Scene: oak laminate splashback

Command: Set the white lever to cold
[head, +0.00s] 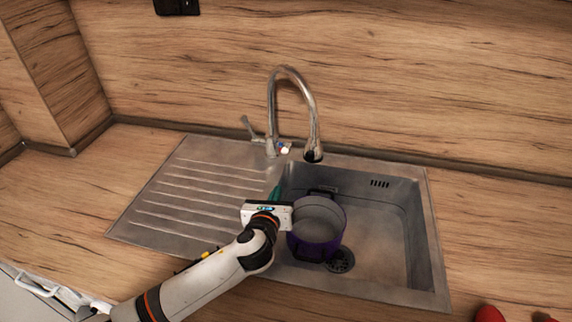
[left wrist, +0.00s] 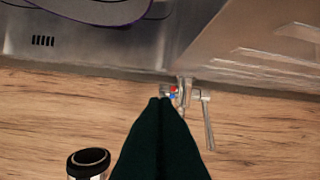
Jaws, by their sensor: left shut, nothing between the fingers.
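The tap (head: 271,140) stands behind the sink, with a curved metal spout. Its lever (head: 248,127) looks pale grey and sticks up to the left of the tap body; it also shows in the left wrist view (left wrist: 208,125). A small white part with red and blue marks (head: 284,149) sits at the tap's base. My left gripper (head: 275,191) is shut and empty, in front of the tap and above the sink's left edge. In the left wrist view its dark green fingers (left wrist: 160,100) point toward the tap, apparently apart from the lever, though the distance is hard to judge.
A purple pot (head: 318,245) sits in the sink basin (head: 390,240), right beside my left gripper. The spout end (head: 313,152) hangs over the basin's back. The ribbed drainboard (head: 185,200) is clear. Red objects (head: 490,314) show at the bottom right.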

